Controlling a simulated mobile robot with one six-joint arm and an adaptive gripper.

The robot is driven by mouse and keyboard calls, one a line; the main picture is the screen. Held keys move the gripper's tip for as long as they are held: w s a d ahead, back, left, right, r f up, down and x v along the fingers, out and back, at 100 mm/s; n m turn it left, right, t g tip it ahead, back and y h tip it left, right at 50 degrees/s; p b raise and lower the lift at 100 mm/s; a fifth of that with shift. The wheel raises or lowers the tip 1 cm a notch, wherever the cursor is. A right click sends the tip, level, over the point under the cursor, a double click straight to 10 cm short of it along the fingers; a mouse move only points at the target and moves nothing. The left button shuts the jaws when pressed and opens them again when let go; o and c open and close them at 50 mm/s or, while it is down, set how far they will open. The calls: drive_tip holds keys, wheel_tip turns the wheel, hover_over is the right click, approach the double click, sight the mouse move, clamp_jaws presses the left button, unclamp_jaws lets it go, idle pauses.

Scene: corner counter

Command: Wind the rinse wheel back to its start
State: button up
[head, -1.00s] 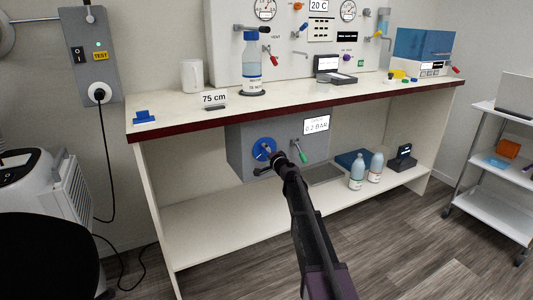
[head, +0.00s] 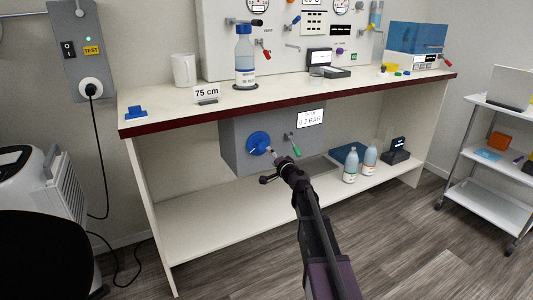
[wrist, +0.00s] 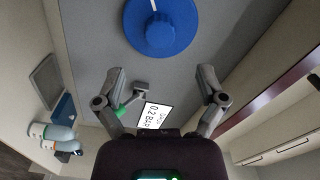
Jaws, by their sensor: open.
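The blue round wheel (head: 258,143) is on the front of a grey box under the counter. In the wrist view the wheel (wrist: 178,38) is at the top centre, with a raised hub and a white line on it; its top edge is cut off. My gripper (head: 268,166) is open and empty, just right of and below the wheel in the head view. In the wrist view the two fingers of my gripper (wrist: 163,72) stand wide apart below the wheel.
A green-tipped lever (head: 295,148) and a display reading 0.2 BAR (head: 310,118) are right of the wheel on the grey box (head: 233,150). Two bottles (head: 350,165) stand on the lower shelf at right. The counter edge (head: 200,118) overhangs above.

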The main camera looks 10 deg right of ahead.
sight(262, 146)
drive_tip(key=shift+v, duration=1.05)
drive_tip(key=m, duration=0.7)
drive_tip(key=s+m, duration=0.1)
drive_tip(key=m, duration=0.6)
drive_tip(key=s+d+m, duration=0.1)
drive_tip(key=m, duration=0.5)
drive_tip(key=shift+r+m, duration=0.25)
drive_tip(key=shift+m, duration=0.15)
drive_tip(key=shift+w+a, duration=0.1)
drive_tip(key=x, duration=1.3)
drive_tip(key=shift+w, duration=0.25)
